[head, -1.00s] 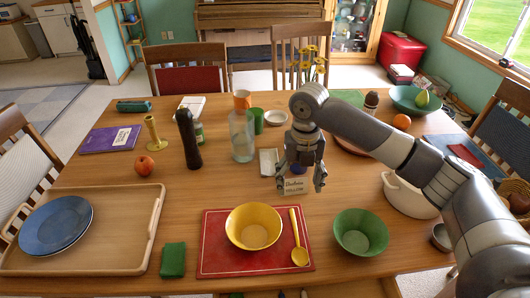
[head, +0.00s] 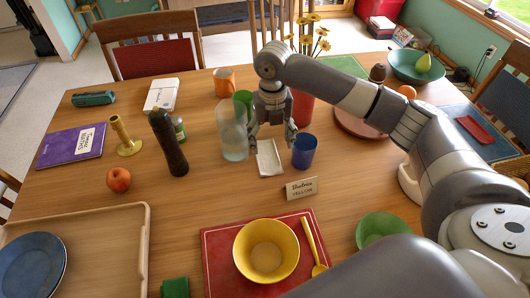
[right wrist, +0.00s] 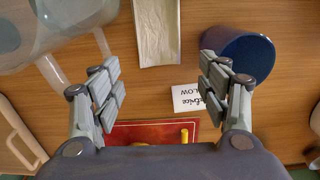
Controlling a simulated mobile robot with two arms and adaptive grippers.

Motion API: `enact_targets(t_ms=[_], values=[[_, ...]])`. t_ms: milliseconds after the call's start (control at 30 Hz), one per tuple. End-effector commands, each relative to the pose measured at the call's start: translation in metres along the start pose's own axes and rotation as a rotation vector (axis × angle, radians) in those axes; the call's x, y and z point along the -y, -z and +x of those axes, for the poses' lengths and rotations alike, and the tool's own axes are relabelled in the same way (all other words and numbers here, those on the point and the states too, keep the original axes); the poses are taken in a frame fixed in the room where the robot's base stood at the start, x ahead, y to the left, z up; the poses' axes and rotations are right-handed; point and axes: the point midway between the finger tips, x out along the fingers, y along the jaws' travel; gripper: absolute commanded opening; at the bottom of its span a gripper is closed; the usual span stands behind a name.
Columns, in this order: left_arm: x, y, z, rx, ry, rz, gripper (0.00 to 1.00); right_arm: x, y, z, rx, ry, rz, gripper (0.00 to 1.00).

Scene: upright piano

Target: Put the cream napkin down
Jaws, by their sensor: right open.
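The cream napkin (head: 269,160), a narrow folded strip, lies flat on the table between the clear pitcher and the blue cup. In the right wrist view the napkin (right wrist: 157,35) is at the top middle, beyond the fingers. My right gripper (head: 272,138) is open and empty, with its fingers spread near the far end of the napkin in the head view. In the right wrist view the gripper (right wrist: 163,90) has only bare table, the place card's edge and the red mat between its fingers. My left gripper is not in view.
The clear pitcher (head: 233,138) stands close left of the gripper, the blue cup (head: 304,153) close right. A green cup (head: 243,100) and a flower vase (head: 302,108) are behind. A place card (head: 301,188) and red mat (head: 221,247) with a yellow bowl (head: 266,250) are nearer.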

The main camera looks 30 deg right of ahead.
Motion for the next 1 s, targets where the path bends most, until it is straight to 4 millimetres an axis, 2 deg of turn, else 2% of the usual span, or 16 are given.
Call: enact_targets(t_ms=[100, 433, 700, 1000], values=[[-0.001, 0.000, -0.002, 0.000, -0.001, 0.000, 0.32, 0.000, 0.001, 0.023, -0.003, 0.001, -0.001, 0.69], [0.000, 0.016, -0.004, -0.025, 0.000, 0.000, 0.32, -0.001, 0.001, 0.053, -0.002, 0.001, 0.000, 0.69], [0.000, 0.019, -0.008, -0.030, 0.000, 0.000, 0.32, -0.003, 0.002, 0.090, -0.002, 0.000, -0.001, 0.69], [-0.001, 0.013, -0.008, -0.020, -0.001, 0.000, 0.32, -0.003, 0.002, 0.095, 0.001, 0.000, -0.002, 0.67]])
